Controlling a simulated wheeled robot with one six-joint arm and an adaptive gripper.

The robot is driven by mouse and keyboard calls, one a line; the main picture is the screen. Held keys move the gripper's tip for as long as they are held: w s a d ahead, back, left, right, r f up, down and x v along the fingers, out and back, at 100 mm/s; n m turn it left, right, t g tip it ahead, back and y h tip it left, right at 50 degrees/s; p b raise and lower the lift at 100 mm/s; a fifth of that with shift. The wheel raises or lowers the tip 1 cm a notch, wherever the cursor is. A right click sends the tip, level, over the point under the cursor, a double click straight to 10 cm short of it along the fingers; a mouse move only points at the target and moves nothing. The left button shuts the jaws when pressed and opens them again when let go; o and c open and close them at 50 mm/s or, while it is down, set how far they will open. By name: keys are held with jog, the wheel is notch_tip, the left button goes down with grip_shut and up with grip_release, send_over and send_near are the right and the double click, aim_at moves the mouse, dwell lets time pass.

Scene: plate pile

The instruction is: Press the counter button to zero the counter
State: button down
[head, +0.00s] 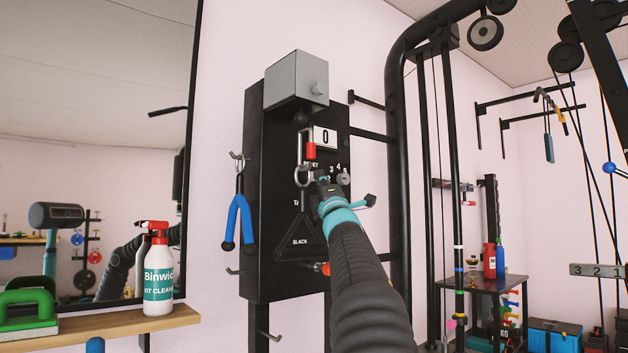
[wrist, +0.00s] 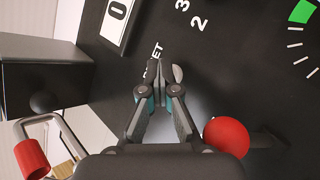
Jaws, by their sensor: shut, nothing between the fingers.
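The counter (head: 324,138) is a white window reading 0 on a black wall panel; it also shows at the top of the wrist view (wrist: 118,12). My gripper (head: 321,177) is shut and empty, with its fingertips at the panel below the counter. In the wrist view my gripper (wrist: 161,68) points at partly covered white lettering ending in "ET". A small grey rounded piece (wrist: 178,73), perhaps the counter button, shows just right of the fingertips. I cannot tell whether the tips touch it. The rest of the button area is hidden by the fingers.
A red ball (wrist: 227,136) is close to the right of my fingers in the wrist view. A grey box (head: 296,80) juts out above. A blue-handled tool (head: 240,215) hangs at the panel's left side.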

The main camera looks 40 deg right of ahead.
jog(key=shift+s+d+h, duration=0.1)
jog(key=shift+h, duration=0.2)
jog(key=shift+s+d+f+b, duration=0.1)
jog(key=shift+s+b, duration=0.2)
jog(key=shift+s, duration=0.25)
jog(key=shift+s+d+b, duration=0.1)
jog(key=shift+s+b, duration=0.7)
jog(key=shift+s, duration=1.6)
